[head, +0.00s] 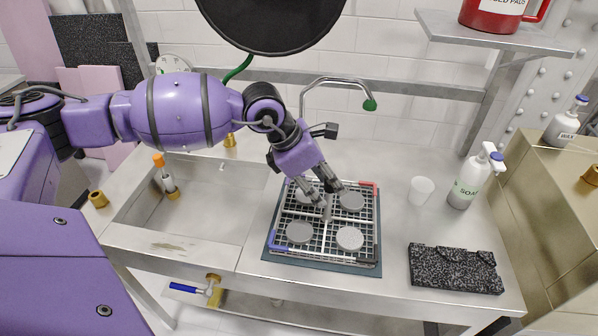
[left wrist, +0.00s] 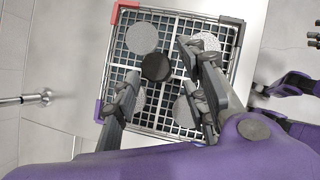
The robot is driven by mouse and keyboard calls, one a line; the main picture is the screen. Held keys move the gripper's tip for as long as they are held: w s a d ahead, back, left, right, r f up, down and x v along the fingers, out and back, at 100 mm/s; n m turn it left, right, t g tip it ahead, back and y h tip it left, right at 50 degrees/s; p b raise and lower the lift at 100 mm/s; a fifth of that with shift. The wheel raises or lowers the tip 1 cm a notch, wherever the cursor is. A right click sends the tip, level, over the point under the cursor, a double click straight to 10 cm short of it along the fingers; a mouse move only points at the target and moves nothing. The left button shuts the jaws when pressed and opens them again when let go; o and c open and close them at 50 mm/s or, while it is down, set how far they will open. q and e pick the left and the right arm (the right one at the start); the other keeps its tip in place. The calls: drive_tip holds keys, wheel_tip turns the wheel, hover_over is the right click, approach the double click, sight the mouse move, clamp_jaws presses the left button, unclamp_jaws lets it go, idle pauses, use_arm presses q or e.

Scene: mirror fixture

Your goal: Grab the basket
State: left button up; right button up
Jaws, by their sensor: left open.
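The basket (head: 325,252) is a square metal wire grid with coloured corners and several round grey discs in it. It sits on the counter right of the sink. It also shows in the left wrist view (left wrist: 161,112), with a red corner at upper left and a purple corner at lower left. A dark round knob (left wrist: 156,67) stands at its middle. My left gripper (head: 333,200) points down over the basket's middle, open. In the left wrist view its fingers (left wrist: 160,72) lie on either side of the knob; I cannot tell whether they touch it. My right gripper is not in view.
A faucet (head: 340,82) stands behind the basket. A white cup (head: 421,191), a soap bottle (head: 468,183) and a black speckled block (head: 455,269) are to its right. The sink (head: 190,205) lies to its left. A round black object (head: 270,25) hangs above.

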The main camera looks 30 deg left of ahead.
use_arm(q)
drive_tip(key=shift+w+d+f, duration=0.3)
drive_tip(key=shift+w+f, duration=0.1)
drive_tip(key=shift+f, duration=0.15)
drive_tip(key=shift+w+d+f, duration=0.25)
drive_tip(key=shift+w+f, duration=0.1)
drive_tip(key=shift+f, duration=0.15)
drive_tip(key=shift+d+f, duration=0.1)
drive_tip(key=shift+f, duration=0.1)
drive_tip(key=shift+s, duration=0.1)
drive_tip(key=shift+c, duration=0.6)
drive_tip(key=c, duration=0.8)
clamp_jaws()
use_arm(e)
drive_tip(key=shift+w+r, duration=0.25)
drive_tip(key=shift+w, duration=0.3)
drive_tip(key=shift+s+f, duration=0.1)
use_arm(q)
drive_tip(key=shift+r, duration=0.25)
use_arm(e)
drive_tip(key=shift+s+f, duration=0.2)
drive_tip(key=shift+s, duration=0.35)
